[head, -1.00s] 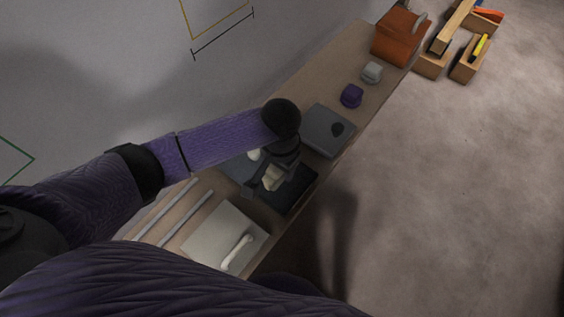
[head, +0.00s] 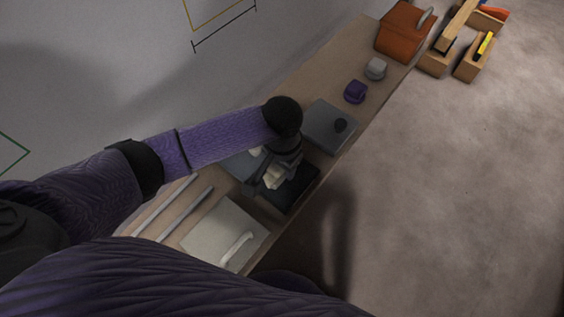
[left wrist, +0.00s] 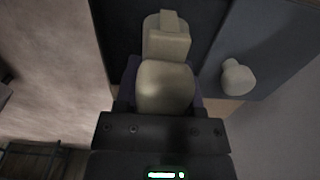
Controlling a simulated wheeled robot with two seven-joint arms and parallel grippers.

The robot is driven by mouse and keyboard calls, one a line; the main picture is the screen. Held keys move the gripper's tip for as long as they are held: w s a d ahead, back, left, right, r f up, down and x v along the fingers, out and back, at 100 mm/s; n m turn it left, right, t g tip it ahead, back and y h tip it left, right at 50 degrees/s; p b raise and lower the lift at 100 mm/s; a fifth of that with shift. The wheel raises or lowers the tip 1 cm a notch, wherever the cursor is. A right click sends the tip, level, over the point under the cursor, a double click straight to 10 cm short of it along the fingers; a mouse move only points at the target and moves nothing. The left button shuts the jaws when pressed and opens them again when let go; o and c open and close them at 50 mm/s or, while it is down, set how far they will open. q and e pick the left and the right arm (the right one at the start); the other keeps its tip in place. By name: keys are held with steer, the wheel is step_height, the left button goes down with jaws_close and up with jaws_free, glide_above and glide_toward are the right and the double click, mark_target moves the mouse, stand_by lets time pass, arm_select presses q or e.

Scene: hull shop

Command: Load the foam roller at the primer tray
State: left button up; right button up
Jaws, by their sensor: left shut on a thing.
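My left gripper (head: 268,182) is shut on a pale cream piece (left wrist: 165,88), which I take to be the foam roller. Its cream end also shows below the gripper in the head view (head: 275,175). A second cream part (left wrist: 167,42) lies just beyond the jaws in the wrist view; I cannot tell whether it is joined to the held piece. The dark primer tray (head: 297,190) lies on the bench under and right of the gripper. I cannot tell whether the roller touches it. The gripper hides part of the tray. My right gripper is not in view.
A blue-grey panel with a cream knob (head: 240,165) adjoins the tray. Along the bench are a grey panel with a dark knob (head: 326,122), a purple block (head: 355,91), a grey block (head: 375,68), an orange box (head: 400,35), two rods (head: 186,215) and a white handled panel (head: 212,236).

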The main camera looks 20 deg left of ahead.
arm_select(q)
steer(key=shift+f, duration=0.45)
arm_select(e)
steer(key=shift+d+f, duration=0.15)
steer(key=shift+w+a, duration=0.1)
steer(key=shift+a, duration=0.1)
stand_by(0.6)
arm_select(q)
steer(key=shift+f, duration=0.1)
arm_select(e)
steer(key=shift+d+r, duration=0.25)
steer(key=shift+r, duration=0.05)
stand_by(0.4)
arm_select(q)
step_height(320, 180, up, 7)
steer(key=p, duration=0.8)
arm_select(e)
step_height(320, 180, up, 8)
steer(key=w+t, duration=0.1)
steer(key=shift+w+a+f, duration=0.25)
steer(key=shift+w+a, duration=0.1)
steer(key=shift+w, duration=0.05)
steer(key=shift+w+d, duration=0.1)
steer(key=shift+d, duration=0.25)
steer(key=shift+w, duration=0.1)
